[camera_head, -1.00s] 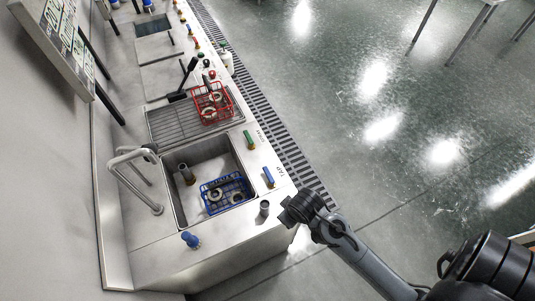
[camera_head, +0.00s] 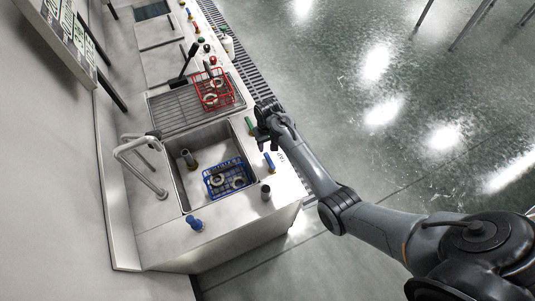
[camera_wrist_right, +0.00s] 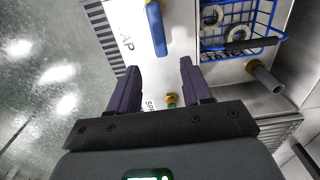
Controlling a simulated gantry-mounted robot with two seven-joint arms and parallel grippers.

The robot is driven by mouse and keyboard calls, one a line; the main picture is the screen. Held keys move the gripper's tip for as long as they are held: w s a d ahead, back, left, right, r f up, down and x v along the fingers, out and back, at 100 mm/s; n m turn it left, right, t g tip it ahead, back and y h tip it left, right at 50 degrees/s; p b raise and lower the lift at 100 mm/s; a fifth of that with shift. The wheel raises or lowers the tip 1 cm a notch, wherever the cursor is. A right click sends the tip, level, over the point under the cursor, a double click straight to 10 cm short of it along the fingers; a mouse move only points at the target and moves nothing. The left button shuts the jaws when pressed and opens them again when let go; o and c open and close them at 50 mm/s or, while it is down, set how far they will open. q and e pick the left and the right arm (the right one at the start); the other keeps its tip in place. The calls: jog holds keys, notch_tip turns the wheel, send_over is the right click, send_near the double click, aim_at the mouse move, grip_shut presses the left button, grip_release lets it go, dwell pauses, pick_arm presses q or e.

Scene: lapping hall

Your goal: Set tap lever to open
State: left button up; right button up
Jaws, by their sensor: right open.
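The tap lever (camera_head: 269,162) is a blue handle on the sink unit's front ledge. In the right wrist view the lever (camera_wrist_right: 155,28) stands on a brass base, beside a label ending in "AP". My right gripper (camera_head: 267,118) is over the ledge, farther along than the blue lever and close to the green lever (camera_head: 249,126). In the right wrist view my right gripper (camera_wrist_right: 159,68) is open and empty, its fingers apart from the blue lever. The green lever is mostly hidden there by the gripper body. My left gripper is not in view.
The sink (camera_head: 181,201) holds a blue basket (camera_head: 211,190) with metal rings. A bent steel tap (camera_head: 140,146) stands at its left. A red basket (camera_head: 201,101) sits on the drainboard. A grey post (camera_head: 266,193) and a blue knob (camera_head: 194,223) stand nearby. The floor at right is open.

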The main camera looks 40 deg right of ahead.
aim_at(268, 156)
notch_tip(268, 156, down, 8)
jog(key=shift+f+b, duration=0.15)
jog(key=shift+b, duration=0.4)
jog(key=shift+c, duration=0.5)
grip_shut()
